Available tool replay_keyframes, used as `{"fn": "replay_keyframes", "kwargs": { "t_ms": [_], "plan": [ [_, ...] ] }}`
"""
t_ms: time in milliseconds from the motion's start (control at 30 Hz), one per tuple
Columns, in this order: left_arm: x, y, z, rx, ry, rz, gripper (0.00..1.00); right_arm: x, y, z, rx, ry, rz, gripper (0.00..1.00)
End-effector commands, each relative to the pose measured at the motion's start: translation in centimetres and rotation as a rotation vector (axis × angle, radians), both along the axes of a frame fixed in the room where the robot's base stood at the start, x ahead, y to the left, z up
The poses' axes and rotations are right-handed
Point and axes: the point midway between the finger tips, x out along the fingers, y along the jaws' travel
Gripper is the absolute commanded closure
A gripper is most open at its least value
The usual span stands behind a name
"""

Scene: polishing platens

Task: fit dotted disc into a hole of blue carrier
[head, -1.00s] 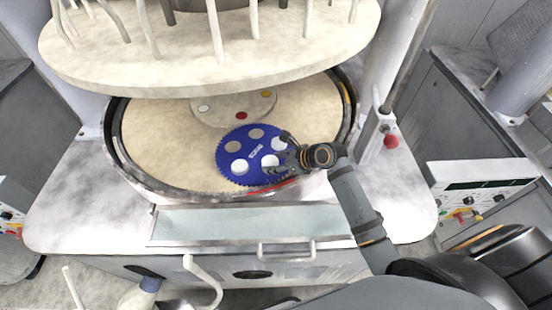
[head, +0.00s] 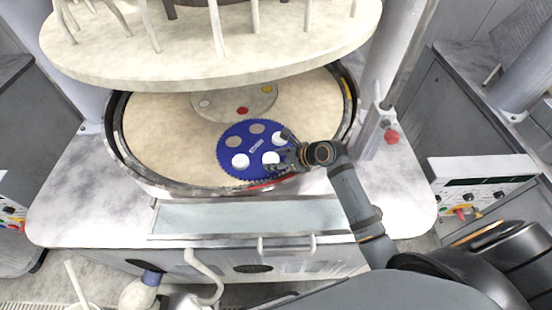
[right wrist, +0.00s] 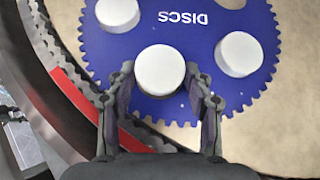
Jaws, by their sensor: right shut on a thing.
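The blue carrier (head: 250,172) is a toothed plate with round holes, lying flat on the front right of the beige platen (head: 165,135); it also shows in the right wrist view (right wrist: 150,33). My right gripper (head: 286,155) is at its front right edge. In the right wrist view my right gripper (right wrist: 160,88) is shut on a white disc (right wrist: 160,69), one finger on each side, over the carrier near its teeth. No dots show on its top. I cannot tell whether it is seated in a hole or just above. My left gripper is not in view.
Two more white discs, one left (right wrist: 117,13) and one right (right wrist: 238,54), sit in the carrier. Beige-looking holes show at its far left side. A dark rim (head: 118,165) surrounds the platen. A large round upper plate (head: 190,72) hangs over the back.

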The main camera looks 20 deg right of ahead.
Motion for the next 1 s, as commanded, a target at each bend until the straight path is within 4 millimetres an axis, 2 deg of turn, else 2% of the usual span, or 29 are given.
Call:
{"fn": "replay_keyframes", "kwargs": {
  "t_ms": [33,67,233,667,1000],
  "plan": [
    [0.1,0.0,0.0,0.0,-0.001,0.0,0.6,0.0,0.0,-0.2,0.0,0.003,-0.001,0.81],
    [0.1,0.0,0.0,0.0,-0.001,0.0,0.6,0.0,0.0,-0.2,0.0,0.002,0.0,0.46],
    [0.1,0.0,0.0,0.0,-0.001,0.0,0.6,-0.1,0.0,-0.3,-0.002,0.004,0.0,0.22],
    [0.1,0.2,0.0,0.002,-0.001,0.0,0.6,-0.6,-0.6,0.3,-0.004,0.003,0.0,0.22],
    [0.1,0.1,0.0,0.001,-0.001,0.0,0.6,-4.7,-4.3,5.0,-0.013,0.004,0.002,0.22]
  ]
}}
